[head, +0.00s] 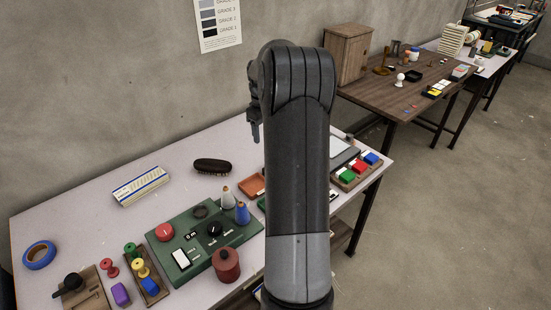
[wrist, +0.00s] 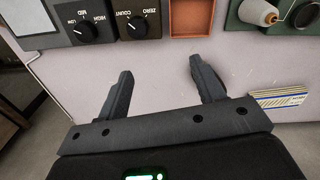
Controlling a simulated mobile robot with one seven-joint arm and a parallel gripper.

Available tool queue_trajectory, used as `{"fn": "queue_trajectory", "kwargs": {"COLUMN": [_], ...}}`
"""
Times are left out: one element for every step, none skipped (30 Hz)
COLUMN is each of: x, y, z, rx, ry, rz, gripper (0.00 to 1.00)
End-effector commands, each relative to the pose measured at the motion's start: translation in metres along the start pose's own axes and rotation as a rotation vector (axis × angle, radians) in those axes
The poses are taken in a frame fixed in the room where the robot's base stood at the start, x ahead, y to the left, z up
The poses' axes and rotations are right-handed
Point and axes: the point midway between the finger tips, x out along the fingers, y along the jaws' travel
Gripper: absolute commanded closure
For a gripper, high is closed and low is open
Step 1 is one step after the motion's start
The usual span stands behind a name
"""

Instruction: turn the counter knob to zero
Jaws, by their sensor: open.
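A black knob (wrist: 137,27) on a small dark box carries the labels ZERO and COUNT at the top of the wrist view. Its pointer direction is too small to read surely. A similar knob (wrist: 85,30) marked HIGH, MID and LOW is on the box to its left. My gripper (wrist: 160,68) is open and empty, above the pale tabletop. In the head view my arm covers part of the table, and I cannot make out the ZERO/COUNT box there.
An orange tray (wrist: 190,18) sits right of the knob box. A green panel (head: 203,243) bears a red knob, a black knob, a display and thread cones. A brush (head: 212,165) and a striped booklet (head: 141,187) lie behind. Coloured blocks (head: 360,168) are at the right.

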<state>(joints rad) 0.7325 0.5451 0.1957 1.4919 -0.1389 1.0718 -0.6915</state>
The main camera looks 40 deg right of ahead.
Motion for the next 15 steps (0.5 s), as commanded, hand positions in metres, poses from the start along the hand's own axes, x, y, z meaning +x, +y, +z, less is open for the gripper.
{"fn": "queue_trajectory", "kwargs": {"x": [0.015, 0.021, 0.029, 0.034, 0.038, 0.043, 0.046, 0.048, 0.050, 0.052, 0.055, 0.058, 0.061, 0.065, 0.071], "y": [0.015, 0.022, 0.030, 0.035, 0.040, 0.044, 0.047, 0.049, 0.051, 0.051, 0.052, 0.052, 0.051, 0.051, 0.051], "z": [0.003, 0.005, 0.007, 0.009, 0.010, 0.011, 0.012, 0.013, 0.013, 0.014, 0.014, 0.014, 0.014, 0.014, 0.015], "rx": [0.002, 0.001, -0.002, -0.003, -0.004, -0.005, -0.007, -0.008, -0.008, -0.009, -0.009, -0.009, -0.009, -0.009, -0.009], "ry": [-0.007, -0.010, -0.012, -0.014, -0.015, -0.017, -0.017, -0.017, -0.018, -0.018, -0.019, -0.020, -0.020, -0.020, -0.020], "rz": [-0.015, -0.021, -0.027, -0.032, -0.035, -0.040, -0.042, -0.044, -0.045, -0.047, -0.048, -0.048, -0.049, -0.048, -0.049], "gripper": [0.38, 0.38, 0.38, 0.38, 0.38, 0.38, 0.38, 0.38, 0.38, 0.38, 0.38, 0.38, 0.38, 0.38, 0.38]}}
